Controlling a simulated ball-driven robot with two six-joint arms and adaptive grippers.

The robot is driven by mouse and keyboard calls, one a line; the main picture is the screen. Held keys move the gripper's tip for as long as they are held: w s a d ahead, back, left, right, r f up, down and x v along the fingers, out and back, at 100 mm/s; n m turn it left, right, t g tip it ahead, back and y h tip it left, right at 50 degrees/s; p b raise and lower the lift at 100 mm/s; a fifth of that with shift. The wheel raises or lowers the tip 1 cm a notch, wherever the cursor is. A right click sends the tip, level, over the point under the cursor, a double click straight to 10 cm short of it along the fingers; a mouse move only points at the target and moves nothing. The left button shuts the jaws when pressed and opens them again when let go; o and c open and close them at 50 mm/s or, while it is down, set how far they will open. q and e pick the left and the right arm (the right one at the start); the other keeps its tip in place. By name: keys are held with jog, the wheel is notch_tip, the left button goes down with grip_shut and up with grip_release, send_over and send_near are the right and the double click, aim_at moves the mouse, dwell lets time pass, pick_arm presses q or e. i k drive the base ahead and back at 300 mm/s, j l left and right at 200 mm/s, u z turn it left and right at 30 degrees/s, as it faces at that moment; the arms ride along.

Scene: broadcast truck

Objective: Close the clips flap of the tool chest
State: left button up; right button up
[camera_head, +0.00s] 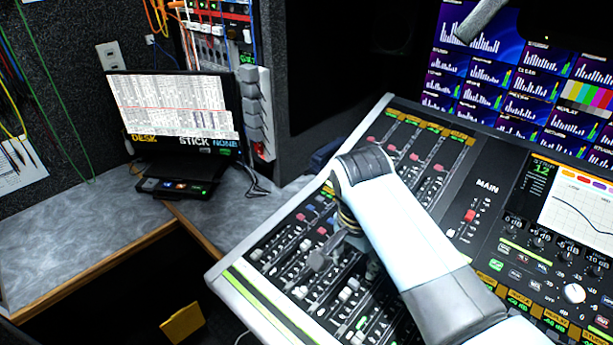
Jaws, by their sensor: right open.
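I cannot make out a tool chest or a clips flap for certain. A narrow column of grey stepped fronts (256,118) stands on the wall right of the laptop; its labels are too small to read, so I cannot tell if it is the chest. My right arm comes in from the lower right over the mixing console. My right gripper (345,258) hangs below its wrist, pointing down over the console's faders, open, with nothing visible in it. It is well apart from the grey fronts. My left gripper is not in view.
The large mixing console (240,293) fills the lower right, with a screen wall (480,75) behind it. A laptop (172,110) stands on the grey desk (75,250), whose left part is clear. Cables hang on the wall. A yellow object (182,323) is low in a dark gap.

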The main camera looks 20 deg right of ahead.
aim_at(186, 321)
jog(key=k+j, duration=0.65)
jog(key=k, duration=0.25)
